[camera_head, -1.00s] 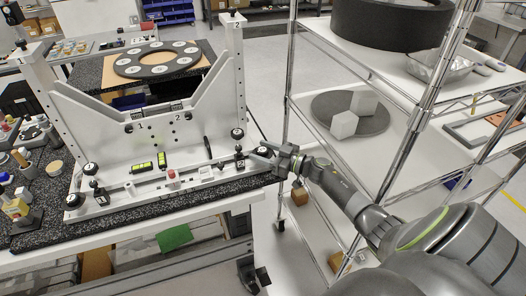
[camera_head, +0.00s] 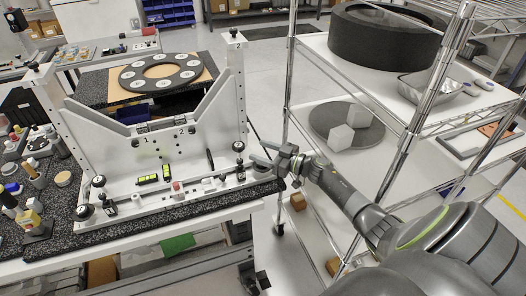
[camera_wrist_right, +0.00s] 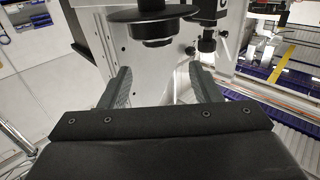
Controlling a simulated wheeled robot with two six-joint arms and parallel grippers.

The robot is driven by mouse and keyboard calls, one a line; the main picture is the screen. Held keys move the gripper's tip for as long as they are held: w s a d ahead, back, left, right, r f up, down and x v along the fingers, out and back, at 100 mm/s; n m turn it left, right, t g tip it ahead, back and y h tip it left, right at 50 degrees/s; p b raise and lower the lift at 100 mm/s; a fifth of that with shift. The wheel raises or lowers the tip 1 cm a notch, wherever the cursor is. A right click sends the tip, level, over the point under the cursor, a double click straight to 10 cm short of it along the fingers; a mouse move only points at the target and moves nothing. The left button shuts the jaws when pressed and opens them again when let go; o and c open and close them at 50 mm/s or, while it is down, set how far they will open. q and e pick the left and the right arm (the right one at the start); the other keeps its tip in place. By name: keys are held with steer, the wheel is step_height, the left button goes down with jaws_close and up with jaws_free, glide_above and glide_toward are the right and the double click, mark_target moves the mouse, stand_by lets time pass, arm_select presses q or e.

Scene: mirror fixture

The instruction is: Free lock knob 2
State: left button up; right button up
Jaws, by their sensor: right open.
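The white mirror fixture (camera_head: 190,133) stands on a dark speckled table. At its right end, a round black knob (camera_head: 238,146) sits above a black clamp post (camera_head: 240,170) marked 2. I cannot tell which is lock knob 2. My right gripper (camera_head: 258,152) is open and empty just right of these, fingers pointing left, with no clear contact. In the right wrist view its spread fingers (camera_wrist_right: 160,82) have a wide black disc-shaped knob (camera_wrist_right: 150,18) beyond them and a smaller black knob (camera_wrist_right: 208,42) to the right. My left gripper is out of view.
Knob 1 (camera_head: 98,181) and another black knob (camera_head: 85,212) are at the fixture's left end. Yellow-green levels (camera_head: 147,179) and a red-topped part (camera_head: 176,187) lie on its base. A wire shelf rack (camera_head: 290,110) stands close to the right of my gripper.

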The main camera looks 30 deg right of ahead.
steer(key=shift+r+p, duration=2)
steer(key=shift+r, duration=0.35)
steer(key=shift+f, duration=0.1)
